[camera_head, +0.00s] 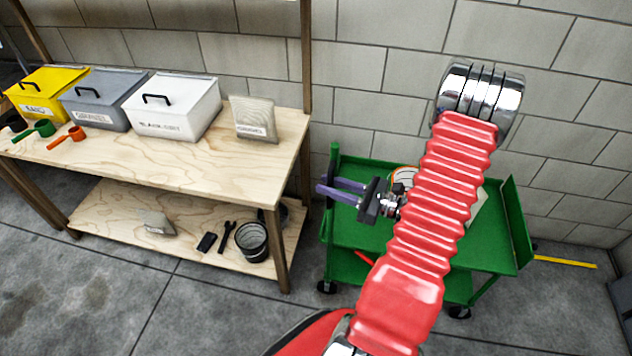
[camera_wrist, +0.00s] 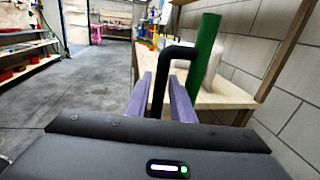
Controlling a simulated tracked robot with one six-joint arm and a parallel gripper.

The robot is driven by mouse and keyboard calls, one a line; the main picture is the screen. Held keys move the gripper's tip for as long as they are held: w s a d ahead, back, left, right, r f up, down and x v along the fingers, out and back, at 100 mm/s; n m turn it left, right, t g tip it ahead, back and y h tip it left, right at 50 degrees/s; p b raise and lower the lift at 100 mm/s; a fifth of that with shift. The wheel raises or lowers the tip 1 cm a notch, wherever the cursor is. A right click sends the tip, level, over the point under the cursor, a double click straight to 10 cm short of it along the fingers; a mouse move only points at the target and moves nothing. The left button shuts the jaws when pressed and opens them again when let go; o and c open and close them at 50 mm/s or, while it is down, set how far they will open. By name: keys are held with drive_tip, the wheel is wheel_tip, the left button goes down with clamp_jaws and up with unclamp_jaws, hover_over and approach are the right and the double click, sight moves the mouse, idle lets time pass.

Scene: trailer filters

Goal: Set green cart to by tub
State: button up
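The green cart (camera_head: 350,235) stands at the right, close to the block wall, beside the wooden bench. My red arm crosses in front of it and hides part of its top tray. My gripper (camera_head: 328,188) is over the cart's left end, its two purple fingers apart and pointing left. In the wrist view a green post (camera_wrist: 205,50) with a black bent handle (camera_wrist: 180,52) stands ahead, and the handle's lower part shows between the fingers. I cannot tell whether they touch it. No thing is clearly marked as the tub.
The bench (camera_head: 200,150) holds yellow (camera_head: 42,93), grey (camera_head: 103,107) and white (camera_head: 185,112) lidded bins. A dark bucket (camera_head: 252,242) is on its lower shelf. A yellow strip (camera_head: 565,262) lies right of the cart. Open floor (camera_wrist: 85,95) shows left in the wrist view.

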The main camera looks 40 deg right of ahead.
drive_tip(key=x, duration=0.4)
drive_tip(key=shift+c, duration=0.5)
clamp_jaws()
drive_tip(key=shift+s, duration=0.15)
